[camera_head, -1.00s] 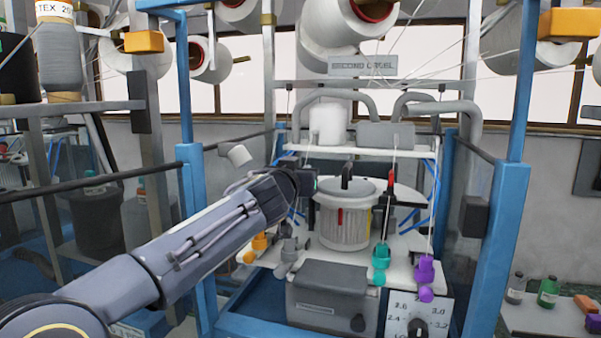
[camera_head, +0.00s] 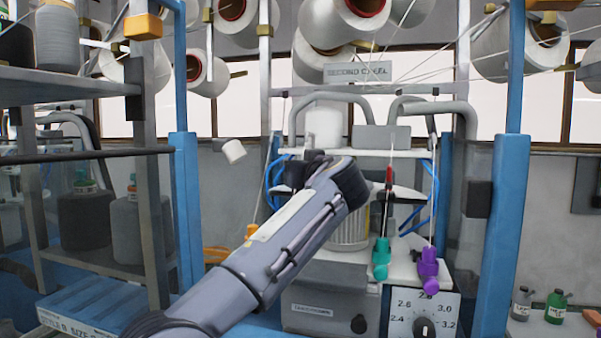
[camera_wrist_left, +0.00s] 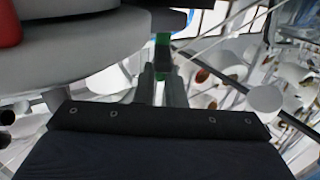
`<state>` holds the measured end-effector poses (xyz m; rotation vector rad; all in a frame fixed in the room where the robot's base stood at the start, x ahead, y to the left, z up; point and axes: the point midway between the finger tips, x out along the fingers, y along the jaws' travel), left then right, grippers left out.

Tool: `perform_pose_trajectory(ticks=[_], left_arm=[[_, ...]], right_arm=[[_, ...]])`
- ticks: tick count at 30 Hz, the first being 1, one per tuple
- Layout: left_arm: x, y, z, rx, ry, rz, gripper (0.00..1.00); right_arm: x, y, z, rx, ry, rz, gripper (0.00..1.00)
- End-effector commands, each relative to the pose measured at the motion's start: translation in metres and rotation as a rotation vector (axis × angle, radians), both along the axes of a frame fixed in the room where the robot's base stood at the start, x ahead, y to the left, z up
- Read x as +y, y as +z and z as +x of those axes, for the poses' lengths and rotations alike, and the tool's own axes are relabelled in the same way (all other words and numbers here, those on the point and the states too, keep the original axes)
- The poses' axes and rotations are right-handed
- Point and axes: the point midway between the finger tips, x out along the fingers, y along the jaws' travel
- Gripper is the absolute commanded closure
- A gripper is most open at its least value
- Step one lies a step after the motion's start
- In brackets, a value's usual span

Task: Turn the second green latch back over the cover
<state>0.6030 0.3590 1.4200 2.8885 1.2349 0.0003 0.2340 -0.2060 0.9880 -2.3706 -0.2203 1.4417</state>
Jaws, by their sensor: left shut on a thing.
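In the left wrist view my left gripper (camera_wrist_left: 165,82) is shut on the green latch (camera_wrist_left: 162,50), of which only a small green upright part shows between and beyond the fingers. The pale grey rounded cover (camera_wrist_left: 85,45) fills the upper left of that view, close beside the fingers. In the head view my left arm lies across the front of the machine. It hides the cover's top, the latch and the fingertips. Part of the white ribbed cylinder (camera_head: 348,232) shows below the arm. Whether the latch lies over the cover cannot be told. My right gripper is not in view.
A red part (camera_wrist_left: 8,22) stands on the cover's left. Right of my arm are a thin red-and-black post (camera_head: 388,177), a teal feeder (camera_head: 381,255) and a purple feeder (camera_head: 428,268). Blue uprights (camera_head: 503,230) flank the machine. Yarn cones hang above.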

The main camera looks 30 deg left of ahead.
Motion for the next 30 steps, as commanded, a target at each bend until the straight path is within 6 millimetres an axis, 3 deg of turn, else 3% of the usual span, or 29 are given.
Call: perform_pose_trajectory(ticks=[21, 22, 26, 30], left_arm=[[-0.0012, 0.0007, 0.0017, -0.001, 0.089, 0.000, 1.00], [-0.0011, 0.0007, 0.0017, -0.001, 0.088, 0.000, 0.87], [-0.0010, 0.0006, 0.0016, -0.001, 0.088, 0.000, 0.70], [-0.0010, 0.0004, 0.0016, -0.001, 0.089, -0.001, 0.68]], right_arm=[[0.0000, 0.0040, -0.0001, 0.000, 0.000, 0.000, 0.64], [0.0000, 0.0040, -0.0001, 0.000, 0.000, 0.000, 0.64], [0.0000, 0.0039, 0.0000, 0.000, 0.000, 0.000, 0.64], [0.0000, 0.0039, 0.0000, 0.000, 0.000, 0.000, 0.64]])
